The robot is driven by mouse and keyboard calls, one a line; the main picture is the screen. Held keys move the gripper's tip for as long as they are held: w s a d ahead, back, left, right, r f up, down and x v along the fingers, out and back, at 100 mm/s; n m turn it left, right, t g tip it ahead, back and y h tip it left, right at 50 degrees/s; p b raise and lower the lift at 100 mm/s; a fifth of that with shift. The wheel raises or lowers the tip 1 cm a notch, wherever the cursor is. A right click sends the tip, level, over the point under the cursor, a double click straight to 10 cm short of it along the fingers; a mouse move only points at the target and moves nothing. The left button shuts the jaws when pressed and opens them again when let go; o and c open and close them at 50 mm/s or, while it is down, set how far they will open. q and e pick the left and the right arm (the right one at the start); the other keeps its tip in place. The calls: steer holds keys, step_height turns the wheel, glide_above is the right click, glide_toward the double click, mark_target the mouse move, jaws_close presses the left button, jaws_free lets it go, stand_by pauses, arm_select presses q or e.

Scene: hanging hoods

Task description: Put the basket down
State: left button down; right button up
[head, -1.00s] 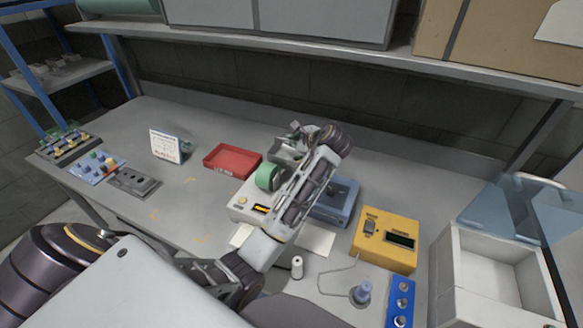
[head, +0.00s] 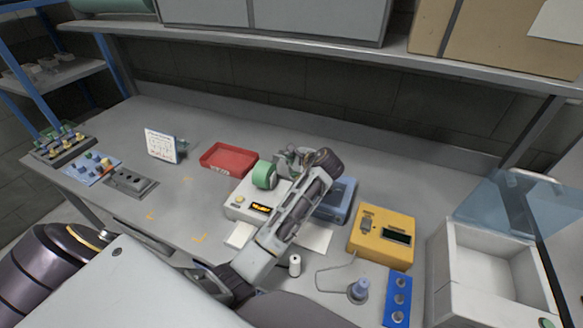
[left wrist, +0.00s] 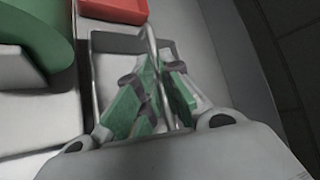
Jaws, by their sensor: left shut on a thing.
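My left gripper (head: 290,165) reaches over the bench behind the white device. In the left wrist view its green-padded fingers (left wrist: 150,105) are closed around the thin metal handle of a small grey basket (left wrist: 104,42). The basket lies below the fingers, and the fingers cover part of it. In the head view the gripper and arm mostly hide the basket, and I cannot tell whether its base touches the bench (head: 200,205). My right gripper is not in view.
A white device (head: 240,205) with a green roll (head: 264,175) stands close beside the gripper. A red tray (head: 229,160) is to its left, a blue device (head: 340,200) to its right. A yellow box (head: 381,235) is farther right. Bare bench with yellow corner marks lies left.

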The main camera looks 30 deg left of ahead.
arm_select(q)
steer(key=shift+f, duration=1.85)
steer(key=c, duration=1.6)
jaws_free()
steer(key=shift+f, duration=0.15)
steer(key=shift+o, duration=0.2)
steer(key=shift+d, duration=0.1)
steer(key=shift+v, duration=6.05)
steer(key=shift+s, duration=0.1)
